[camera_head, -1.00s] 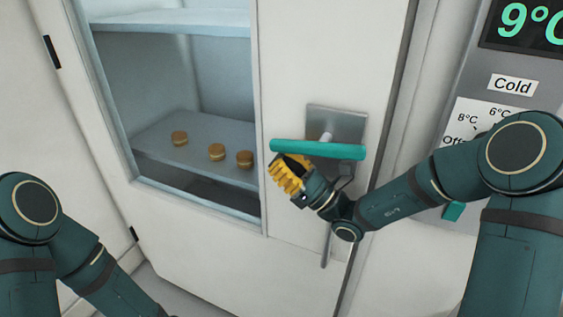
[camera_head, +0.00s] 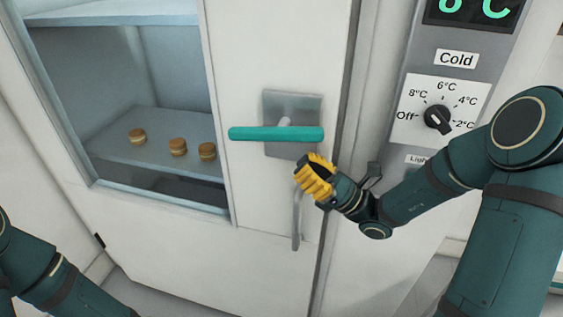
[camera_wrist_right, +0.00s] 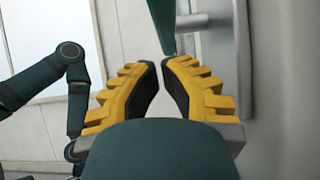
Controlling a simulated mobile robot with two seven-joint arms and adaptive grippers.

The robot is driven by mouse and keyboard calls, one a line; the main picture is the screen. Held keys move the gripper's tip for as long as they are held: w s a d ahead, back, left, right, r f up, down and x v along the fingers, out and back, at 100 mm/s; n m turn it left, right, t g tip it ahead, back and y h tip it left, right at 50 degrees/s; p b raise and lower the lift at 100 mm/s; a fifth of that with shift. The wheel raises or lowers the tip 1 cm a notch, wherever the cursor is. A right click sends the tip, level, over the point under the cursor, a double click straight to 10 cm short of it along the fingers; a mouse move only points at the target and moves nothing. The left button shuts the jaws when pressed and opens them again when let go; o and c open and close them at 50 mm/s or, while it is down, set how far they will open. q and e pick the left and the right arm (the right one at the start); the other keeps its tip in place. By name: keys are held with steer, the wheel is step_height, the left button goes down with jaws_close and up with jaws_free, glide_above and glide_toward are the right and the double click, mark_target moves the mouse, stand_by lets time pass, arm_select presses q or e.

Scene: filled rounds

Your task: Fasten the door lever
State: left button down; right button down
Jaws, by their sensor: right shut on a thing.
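The teal door lever (camera_head: 276,134) lies level across a square grey plate (camera_head: 292,104) on the white cabinet door (camera_head: 285,45). In the right wrist view the lever (camera_wrist_right: 161,25) reaches in from the top, just past my fingertips. My right gripper (camera_head: 313,178), with yellow fingers, is below the lever's right end and overlaps the top of a grey upright bar (camera_head: 296,230). The fingers (camera_wrist_right: 166,68) are drawn close together; I cannot make out what is between them. In the head view a gap shows between them and the lever. My left gripper is out of view.
Right of the door seam is a grey panel with a black knob (camera_head: 438,119) and a temperature display (camera_head: 473,10). My left arm is at lower left.

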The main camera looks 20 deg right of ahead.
steer(key=shift+s+d, duration=0.35)
steer(key=shift+d, duration=0.15)
